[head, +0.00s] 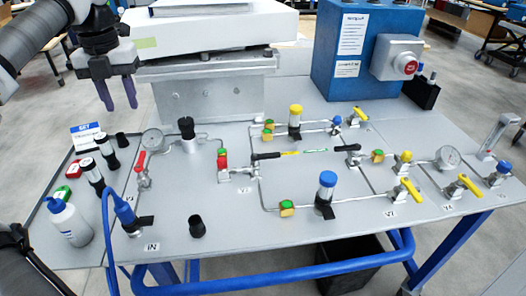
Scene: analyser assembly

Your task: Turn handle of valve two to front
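Several valves sit on the grey panel table. A small label that seems to read V2 (244,190) lies by a silver valve with a black lever handle (266,156). This handle points to the right, roughly along the table's length. A red-topped fitting (223,160) stands just left of it. My gripper (118,106) hangs at upper left with its two purple fingers pointing down and apart, empty. It is above the table's back left, well away from that handle.
Yellow-handled valves (411,190) are at right. A white bottle (68,222) and blue hose (106,230) are at front left.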

